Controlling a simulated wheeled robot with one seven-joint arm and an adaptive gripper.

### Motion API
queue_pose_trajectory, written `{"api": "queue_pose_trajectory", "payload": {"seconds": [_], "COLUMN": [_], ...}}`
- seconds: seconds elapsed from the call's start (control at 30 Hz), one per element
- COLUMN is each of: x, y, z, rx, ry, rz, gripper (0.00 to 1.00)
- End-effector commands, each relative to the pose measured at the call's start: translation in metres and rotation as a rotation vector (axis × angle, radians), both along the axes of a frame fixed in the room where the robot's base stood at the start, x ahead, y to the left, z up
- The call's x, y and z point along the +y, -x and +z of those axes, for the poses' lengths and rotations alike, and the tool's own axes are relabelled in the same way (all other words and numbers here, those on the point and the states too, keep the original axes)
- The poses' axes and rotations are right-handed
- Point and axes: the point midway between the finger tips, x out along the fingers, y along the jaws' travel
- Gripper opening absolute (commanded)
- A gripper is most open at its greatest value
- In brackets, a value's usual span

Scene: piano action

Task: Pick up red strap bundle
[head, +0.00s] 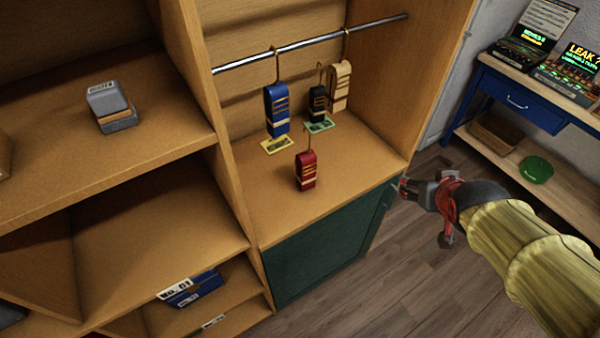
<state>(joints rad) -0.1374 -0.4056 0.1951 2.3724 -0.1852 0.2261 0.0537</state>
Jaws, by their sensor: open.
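The red strap bundle (306,171) is a small folded bundle with pale bands and a hook rising from its top. It stands near the front of the wooden cabinet shelf (265,205), below the metal rail, and its hook is not on the rail. My gripper (400,190) is off to the right of the bundle, just outside the shelf's front right corner, pointing left. It is open and empty, and apart from the bundle.
A blue bundle (277,109), a black bundle (317,103) and a tan bundle (340,86) are behind the red one, near the rail (310,43). Yellow (277,145) and green (318,124) cards lie on the shelf. The cabinet's right wall (425,80) stands near my gripper.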

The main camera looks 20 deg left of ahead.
Motion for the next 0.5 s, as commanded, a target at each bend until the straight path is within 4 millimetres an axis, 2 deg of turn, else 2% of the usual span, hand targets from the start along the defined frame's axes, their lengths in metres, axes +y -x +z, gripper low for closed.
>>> {"api": "queue_pose_trajectory", "payload": {"seconds": [0.03, 0.1, 0.2, 0.33, 0.4, 0.5], "x": [0.019, 0.047, 0.093, 0.157, 0.187, 0.222], "y": [-0.021, -0.048, -0.075, -0.089, -0.088, -0.081], "z": [-0.020, -0.039, -0.070, -0.111, -0.131, -0.152], "rx": [-0.022, -0.075, -0.145, -0.219, -0.250, -0.284], "ry": [0.002, -0.007, -0.038, -0.108, -0.155, -0.220], "rz": [0.052, 0.124, 0.236, 0.382, 0.450, 0.525], "gripper": [0.59, 0.59, 0.59, 0.59, 0.59, 0.59]}}
